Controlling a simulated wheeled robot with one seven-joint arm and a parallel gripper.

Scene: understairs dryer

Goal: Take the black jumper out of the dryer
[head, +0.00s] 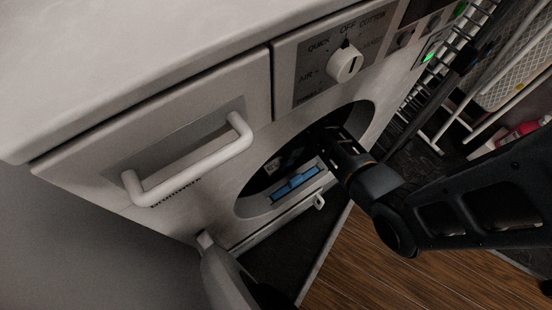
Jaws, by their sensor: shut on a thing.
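The white dryer (215,190) fills the left and middle of the head view, with its round opening uncovered. My arm comes from the right, and my gripper (322,142) is inside the opening. It is shut on a dark thing, which I take to be the black jumper (283,163). The jumper's outline is hard to tell from the dark drum, and the fingertips are mostly hidden in shadow. The dryer door (222,272) stands open at the lower left.
A blue item (296,185) lies at the lower lip of the opening. A drawer handle (190,165) and a dial (345,65) stick out of the front. A wire rack (480,95) stands at the right. Wooden floor (370,270) is clear in front.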

